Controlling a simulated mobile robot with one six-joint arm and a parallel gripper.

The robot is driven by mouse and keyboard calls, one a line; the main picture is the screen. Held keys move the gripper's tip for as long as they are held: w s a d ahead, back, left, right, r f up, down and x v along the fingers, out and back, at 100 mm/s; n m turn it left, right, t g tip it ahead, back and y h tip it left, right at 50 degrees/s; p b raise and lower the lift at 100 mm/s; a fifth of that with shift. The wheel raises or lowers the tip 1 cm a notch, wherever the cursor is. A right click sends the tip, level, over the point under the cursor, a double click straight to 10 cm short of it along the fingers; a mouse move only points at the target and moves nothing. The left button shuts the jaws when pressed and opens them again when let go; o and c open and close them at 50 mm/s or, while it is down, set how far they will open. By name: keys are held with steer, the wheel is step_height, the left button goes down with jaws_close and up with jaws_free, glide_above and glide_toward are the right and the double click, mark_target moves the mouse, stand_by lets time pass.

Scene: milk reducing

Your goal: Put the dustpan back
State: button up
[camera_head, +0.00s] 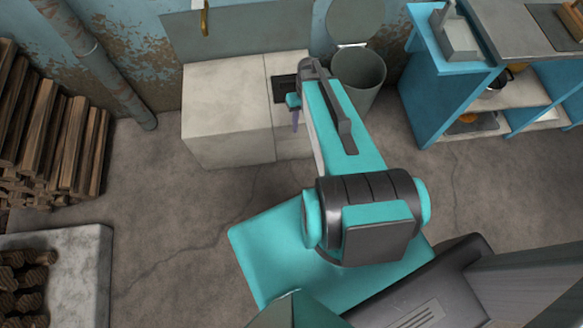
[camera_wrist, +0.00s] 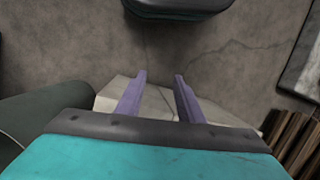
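I cannot make out a dustpan in either view. My gripper (camera_head: 295,120) has purple fingers that point down, above the front part of the pale block-like counter (camera_head: 225,120). In the wrist view my gripper (camera_wrist: 160,78) has its two fingers apart with nothing between them. Behind them the counter's pale surface (camera_wrist: 108,103) and the floor show. A dark rectangular patch (camera_head: 283,88) shows on the counter right beside the gripper; I cannot tell what it is. My arm hides part of the counter's right side.
An open bin (camera_head: 358,75) with a raised lid stands right of the counter. A blue shelf unit (camera_head: 435,95) is further right. Stacked firewood (camera_head: 55,140) and a pale slab (camera_head: 75,260) are at the left. The floor (camera_head: 165,210) between is clear.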

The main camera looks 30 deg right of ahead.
steer(key=s+a+f+g+h, duration=0.1)
steer(key=s+a+f, duration=0.2)
steer(key=s+a, duration=0.4)
steer(key=s+a+f+n+g+h, duration=0.1)
steer(key=s+a+f+g, duration=0.1)
steer(key=s+a+f, duration=0.2)
steer(key=s+a, duration=0.3)
steer(key=s, duration=0.5)
steer(key=shift+n+g, duration=0.3)
steer(key=shift+w+f, duration=0.1)
stand_by(0.4)
